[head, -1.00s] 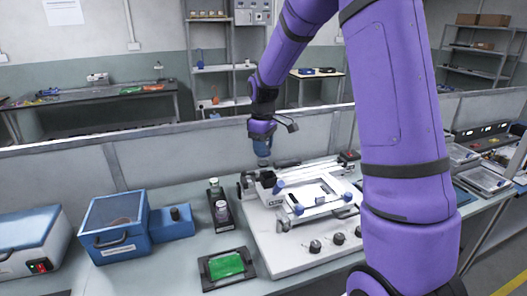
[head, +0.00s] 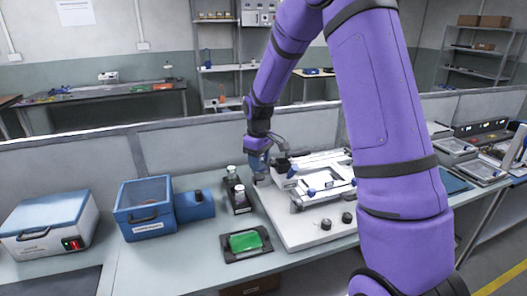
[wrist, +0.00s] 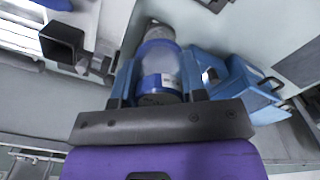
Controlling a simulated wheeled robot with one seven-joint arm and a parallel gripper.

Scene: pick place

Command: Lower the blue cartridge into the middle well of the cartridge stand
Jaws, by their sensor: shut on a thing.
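My gripper (head: 258,152) is shut on the blue cartridge (head: 260,165). In the head view the cartridge hangs roughly upright beside the back left corner of the white machine, to the right of the stand. In the wrist view my gripper (wrist: 158,92) has a finger on each side of the blue cartridge (wrist: 158,68), whose pale end points away from me. The cartridge stand (head: 248,209) is a narrow dark rack on the bench, with pale-topped cartridges (head: 240,194) standing in it. Its middle well cannot be made out clearly.
The white machine (head: 290,232) with a raised frame and knobs lies right of the stand. A blue box (head: 143,210) stands to the left and shows in the wrist view (wrist: 250,95). A dark tray with a green pad (head: 245,242) lies in front. A grey partition runs behind.

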